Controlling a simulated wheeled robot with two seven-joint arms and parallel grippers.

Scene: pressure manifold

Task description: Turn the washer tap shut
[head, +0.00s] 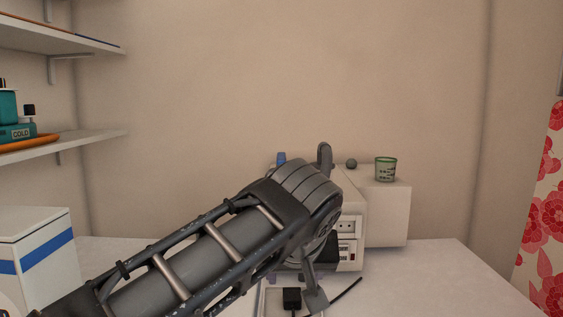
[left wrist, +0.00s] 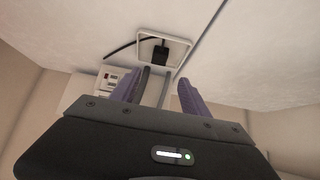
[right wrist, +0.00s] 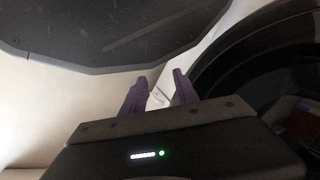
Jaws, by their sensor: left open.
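I cannot make out a washer tap for certain. In the head view a white machine (head: 348,225) with a small front panel stands on the table, largely hidden behind my left arm. A blue knob-like piece (head: 281,158) and a grey upright piece (head: 324,152) show above the arm. My left gripper (left wrist: 160,86) has its purple fingers apart, with nothing seen held; a dark bar shows beside its left finger. In the head view my left forearm and wrist hide most of this gripper. My right gripper (right wrist: 161,80) has its fingers apart, away from the machine's view.
A square frame or tray (left wrist: 184,50) with a black block (left wrist: 160,53) and cable lies on the table. A green cup (head: 386,170) stands on a white box (head: 386,215) at right. A white box with a blue stripe (head: 35,255) stands left; shelves (head: 70,140) hang above.

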